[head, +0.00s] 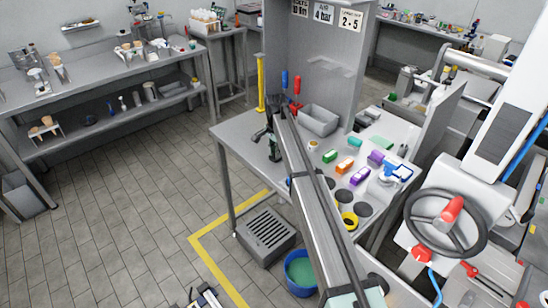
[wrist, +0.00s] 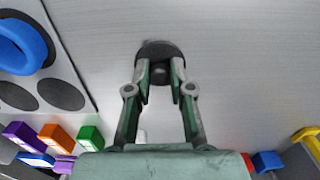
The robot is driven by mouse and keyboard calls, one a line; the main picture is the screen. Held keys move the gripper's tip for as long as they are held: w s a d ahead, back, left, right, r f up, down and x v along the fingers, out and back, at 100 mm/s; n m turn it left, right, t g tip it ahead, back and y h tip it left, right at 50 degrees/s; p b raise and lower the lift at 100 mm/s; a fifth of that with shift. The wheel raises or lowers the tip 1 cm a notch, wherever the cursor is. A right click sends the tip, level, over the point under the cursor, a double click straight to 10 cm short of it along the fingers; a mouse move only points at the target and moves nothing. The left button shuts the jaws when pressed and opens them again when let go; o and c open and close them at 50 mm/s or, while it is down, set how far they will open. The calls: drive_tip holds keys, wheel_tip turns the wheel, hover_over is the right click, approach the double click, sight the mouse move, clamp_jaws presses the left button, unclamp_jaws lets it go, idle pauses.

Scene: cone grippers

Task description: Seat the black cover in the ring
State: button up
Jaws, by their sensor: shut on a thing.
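My gripper (wrist: 160,76) is shut on the black cover (wrist: 160,48), a dark round piece held at the fingertips in the wrist view. Its near side is partly hidden by the fingers. In the head view my gripper (head: 275,150) is over the left part of the grey table, and the cover is too small to make out. A thick blue ring (wrist: 42,40) lies on a pale panel at the upper left of the wrist view, apart from the cover. A yellow ring (head: 349,228) shows in the head view on the table's near right part. I cannot tell which ring is meant.
Dark discs (wrist: 59,94) mark the pale panel (wrist: 86,97). Green (wrist: 90,138), orange (wrist: 56,138) and purple (wrist: 22,136) blocks stand beyond it. A grey bin (head: 319,121) stands by the upright panel. The table around the cover is clear.

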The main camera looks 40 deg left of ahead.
drive_tip(key=shift+f, duration=0.2)
drive_tip(key=shift+r+p, duration=1.55)
drive_tip(key=shift+r, duration=2.5)
